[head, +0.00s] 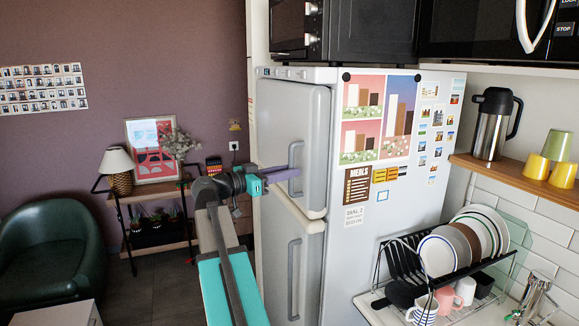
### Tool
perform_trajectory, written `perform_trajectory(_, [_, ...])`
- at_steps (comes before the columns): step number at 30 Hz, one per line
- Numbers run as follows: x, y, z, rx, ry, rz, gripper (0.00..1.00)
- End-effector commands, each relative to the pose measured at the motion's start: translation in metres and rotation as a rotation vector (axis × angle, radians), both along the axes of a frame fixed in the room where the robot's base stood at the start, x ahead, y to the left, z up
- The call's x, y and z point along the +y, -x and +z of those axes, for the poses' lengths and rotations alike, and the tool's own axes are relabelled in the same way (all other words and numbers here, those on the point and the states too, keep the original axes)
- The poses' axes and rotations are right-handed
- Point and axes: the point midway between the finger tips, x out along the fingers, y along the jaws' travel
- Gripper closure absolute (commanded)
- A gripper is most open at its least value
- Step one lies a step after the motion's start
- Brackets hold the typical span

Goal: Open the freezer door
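A white fridge-freezer (390,210) stands in the middle of the head view. It has an upper door (305,115) and a lower door (300,265), each with a grey vertical handle. I take the upper one for the freezer door, though no label shows this. The upper handle (296,158) is near that door's lower part; the lower handle (294,280) is below it. My gripper (285,175), with purple fingers, reaches from the left to the upper handle's lower part. Whether the fingers touch or close around it cannot be told. The upper door looks shut or nearly so.
A counter with a dish rack (440,265) is at the right. A green armchair (45,250) and a small shelf with a lamp (118,170) stand at the left. The dark floor (150,290) before the doors shows free room.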

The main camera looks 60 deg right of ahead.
Motion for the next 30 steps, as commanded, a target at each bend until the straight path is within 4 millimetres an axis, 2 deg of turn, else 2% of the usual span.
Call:
perform_trajectory(6, [-0.014, 0.006, 0.001, 0.000, -0.001, 0.000, 0.78])
perform_trajectory(17, [-0.016, 0.007, 0.000, 0.000, 0.000, 0.001, 0.78])
perform_trajectory(21, [-0.016, 0.008, 0.000, 0.000, 0.000, 0.000, 1.00])
perform_trajectory(25, [-0.016, 0.008, 0.000, 0.000, 0.000, -0.001, 1.00])
perform_trajectory(26, [-0.024, 0.008, 0.000, 0.000, -0.001, -0.004, 1.00])
perform_trajectory(30, [-0.017, 0.008, 0.000, 0.000, 0.000, -0.003, 1.00])
